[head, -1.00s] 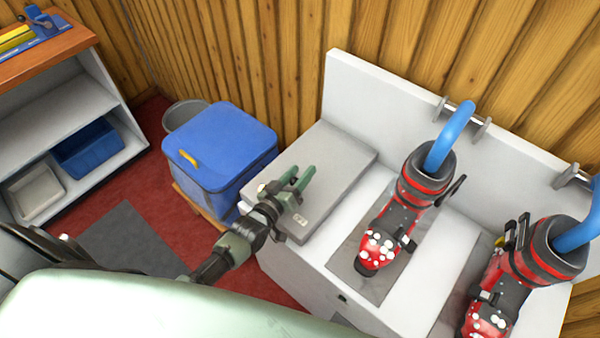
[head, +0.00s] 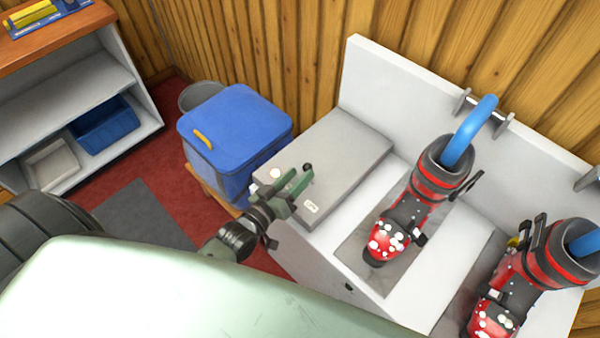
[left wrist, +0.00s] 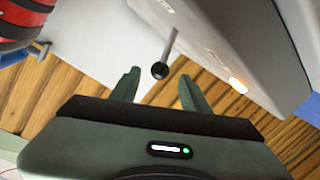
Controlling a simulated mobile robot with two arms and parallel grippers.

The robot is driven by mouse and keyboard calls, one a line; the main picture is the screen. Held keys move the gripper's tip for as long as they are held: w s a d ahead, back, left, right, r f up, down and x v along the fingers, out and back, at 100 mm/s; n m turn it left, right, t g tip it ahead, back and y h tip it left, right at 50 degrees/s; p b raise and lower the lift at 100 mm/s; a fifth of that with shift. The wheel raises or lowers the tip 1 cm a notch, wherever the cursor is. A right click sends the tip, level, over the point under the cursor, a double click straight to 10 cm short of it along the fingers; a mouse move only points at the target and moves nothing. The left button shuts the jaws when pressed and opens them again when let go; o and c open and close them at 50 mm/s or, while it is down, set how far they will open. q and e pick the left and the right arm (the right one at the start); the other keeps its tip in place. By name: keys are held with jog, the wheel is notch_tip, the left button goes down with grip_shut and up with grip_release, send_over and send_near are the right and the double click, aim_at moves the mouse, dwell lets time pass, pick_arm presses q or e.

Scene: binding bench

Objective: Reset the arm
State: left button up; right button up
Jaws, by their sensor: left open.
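My left gripper (head: 296,182) is open and empty above the near side of a flat grey box on the bench. A thin lever with a dark round knob (head: 308,167) shows just beyond its fingertips. In the left wrist view, the two green fingers (left wrist: 160,90) stand apart, and the grey lever with its black knob (left wrist: 160,71) shows between and beyond them. I cannot tell whether the fingers touch it. The grey box (head: 345,160) has a round light and a small label on top. My right gripper is not in view.
Two red-and-black boots (head: 436,185) (head: 540,265) with blue tubes stand on the white bench (head: 430,285) to the right. A blue lidded box (head: 240,125) and a grey bin (head: 200,96) stand left. A shelf (head: 70,85) is at far left.

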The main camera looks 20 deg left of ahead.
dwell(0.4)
pick_arm(q)
jog(key=shift+s+d+g, duration=0.1)
jog(key=shift+d+g, duration=0.2)
jog(key=s+d+m+g, duration=0.2)
jog(key=s+g, duration=0.1)
jog(key=shift+d+f, duration=0.2)
jog(key=shift+f, duration=0.2)
jog(key=s+a+r+m+g+y, duration=0.2)
jog(key=s+g, duration=0.2)
jog(key=s, duration=0.5)
jog(key=s+a+r+m+g+y, duration=0.1)
jog(key=s+r+m+g, duration=0.1)
jog(key=s+g, duration=0.45)
jog(key=s+f, duration=0.2)
jog(key=f, duration=1.2)
jog(key=s+f, duration=0.2)
jog(key=f, duration=1.1)
jog(key=s+a+f+g, duration=0.1)
jog(key=s+a+f, duration=0.2)
jog(key=s+f, duration=1.2)
jog(key=shift+s+f, duration=0.4)
jog(key=shift+s, duration=0.5)
